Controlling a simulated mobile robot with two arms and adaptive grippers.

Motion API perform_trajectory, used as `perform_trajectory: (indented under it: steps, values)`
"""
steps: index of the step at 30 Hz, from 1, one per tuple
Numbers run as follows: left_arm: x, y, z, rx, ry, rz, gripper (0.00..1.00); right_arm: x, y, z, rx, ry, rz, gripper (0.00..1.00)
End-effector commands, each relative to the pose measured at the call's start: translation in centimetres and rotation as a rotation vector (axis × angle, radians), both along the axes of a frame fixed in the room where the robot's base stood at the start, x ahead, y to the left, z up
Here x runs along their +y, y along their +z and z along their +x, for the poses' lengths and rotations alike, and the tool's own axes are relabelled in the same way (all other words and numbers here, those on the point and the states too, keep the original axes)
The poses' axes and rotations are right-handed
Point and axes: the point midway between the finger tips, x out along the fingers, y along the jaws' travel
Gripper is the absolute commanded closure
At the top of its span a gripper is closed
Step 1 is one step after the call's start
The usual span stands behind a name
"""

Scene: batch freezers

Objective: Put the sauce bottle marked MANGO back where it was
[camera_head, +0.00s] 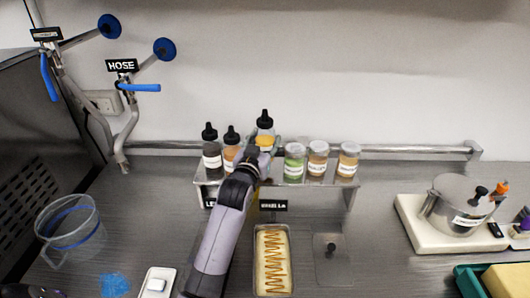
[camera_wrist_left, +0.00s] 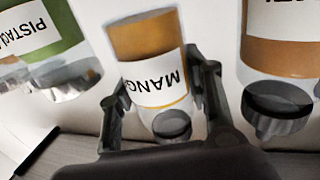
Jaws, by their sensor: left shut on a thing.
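The MANGO bottle (camera_head: 264,139) has a black nozzle cap and orange contents. In the left wrist view its label MANG… (camera_wrist_left: 160,85) shows between the two fingers. My left gripper (camera_head: 262,158) is shut on this bottle, at the sauce shelf (camera_head: 347,187). The bottle's cap stands higher than its neighbours; whether its base touches the shelf is hidden by my arm. Two capped bottles, one dark (camera_head: 211,158) and one orange-brown (camera_head: 231,153), stand to its left. A green pistachio jar (camera_head: 294,163) stands to its right.
Two more brown jars (camera_head: 317,161) stand on the shelf's right part. A pan with drizzled ice cream (camera_head: 273,255) lies in front of the shelf. A metal pot (camera_head: 460,205) on a white base is at right, a clear pitcher (camera_head: 72,232) at left. A rail runs behind.

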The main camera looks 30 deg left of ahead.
Motion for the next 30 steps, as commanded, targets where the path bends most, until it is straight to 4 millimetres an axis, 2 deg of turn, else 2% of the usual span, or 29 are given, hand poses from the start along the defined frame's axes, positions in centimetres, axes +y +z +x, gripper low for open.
perform_trajectory:
  steps: [6, 9, 21, 22, 25, 30]
  values:
    - [0.0, -3.1, 0.0, 0.004, 0.000, -0.001, 0.88, 0.0, 0.5, 0.3, -0.004, -0.001, 0.000, 1.00]
    - [0.0, -4.1, 0.0, 0.002, 0.000, -0.001, 0.88, 0.0, 0.5, 0.0, -0.001, -0.001, 0.000, 1.00]
    - [0.0, -4.6, 0.0, -0.001, 0.000, 0.000, 0.88, 0.3, 0.2, -0.7, 0.010, -0.004, 0.003, 1.00]
    - [0.0, -4.6, 0.0, 0.001, 0.000, 0.000, 0.53, 0.3, 0.3, -0.7, 0.010, -0.004, 0.003, 1.00]
    - [0.0, -4.6, 0.0, 0.002, 0.000, 0.000, 0.47, 0.4, 0.3, -0.7, 0.010, -0.004, 0.004, 1.00]
    - [0.0, -4.6, 0.0, 0.002, 0.000, 0.000, 0.46, 0.4, 0.3, -0.7, 0.010, -0.004, 0.004, 1.00]
